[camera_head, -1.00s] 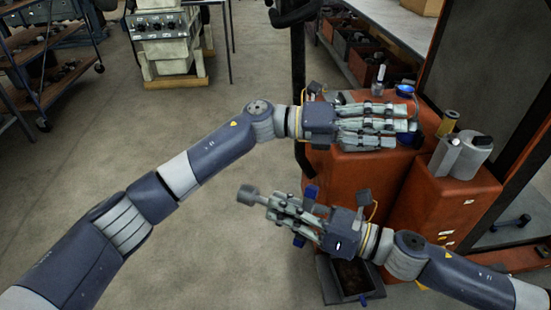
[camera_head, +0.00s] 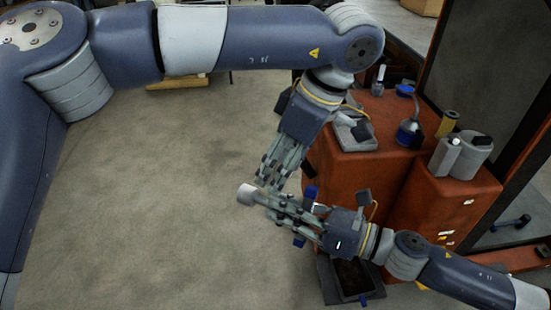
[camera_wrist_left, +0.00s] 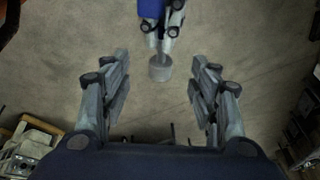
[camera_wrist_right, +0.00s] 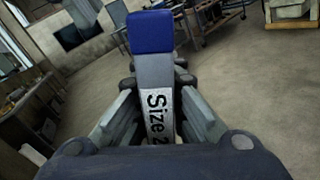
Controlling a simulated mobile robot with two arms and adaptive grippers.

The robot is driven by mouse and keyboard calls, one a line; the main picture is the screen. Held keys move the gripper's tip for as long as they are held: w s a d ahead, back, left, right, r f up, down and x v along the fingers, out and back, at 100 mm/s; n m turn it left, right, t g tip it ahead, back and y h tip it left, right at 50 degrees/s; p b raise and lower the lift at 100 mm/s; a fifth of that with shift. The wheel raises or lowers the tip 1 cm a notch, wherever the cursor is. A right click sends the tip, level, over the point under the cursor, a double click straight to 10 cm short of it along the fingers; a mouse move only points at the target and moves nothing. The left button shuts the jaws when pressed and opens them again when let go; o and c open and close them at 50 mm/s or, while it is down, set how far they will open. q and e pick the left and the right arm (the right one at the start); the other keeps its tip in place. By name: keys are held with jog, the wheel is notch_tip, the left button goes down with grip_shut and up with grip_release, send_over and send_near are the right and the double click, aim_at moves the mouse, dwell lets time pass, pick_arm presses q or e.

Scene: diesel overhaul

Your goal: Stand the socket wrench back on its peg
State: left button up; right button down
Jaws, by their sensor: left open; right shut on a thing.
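The socket wrench has a round grey socket end (camera_head: 246,195), a grey shaft and blue grips (camera_head: 310,194). My right gripper (camera_head: 275,206) is shut on it, in front of the red cabinet, with the socket end pointing left. In the right wrist view its grey bar, marked "Size 2", and blue end (camera_wrist_right: 150,32) stand up between the fingers. My left gripper (camera_head: 268,175) is open, pointing down just above the socket end. In the left wrist view the socket (camera_wrist_left: 160,67) shows between and beyond the spread fingers, apart from them. I cannot make out the peg.
The red cabinet (camera_head: 375,190) bears a grey tray-like holder (camera_head: 353,136), an oil can (camera_head: 410,132) with blue parts, a small bottle (camera_head: 378,80) and a grey canister (camera_head: 472,156). A dark tray (camera_head: 335,270) is low at the front. The floor at left is clear.

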aim_at(255, 193)
pick_arm(q)
jog(key=shift+y, duration=0.3)
jog(key=x, duration=0.8)
jog(key=w+a+x, duration=0.1)
jog(key=x, duration=0.3)
jog(key=shift+a+r, duration=0.1)
jog(key=shift+r, duration=0.25)
grip_shut()
pick_arm(e)
jog(key=c, duration=1.6)
grip_release()
jog(key=shift+c, duration=0.2)
jog(key=shift+d, duration=0.1)
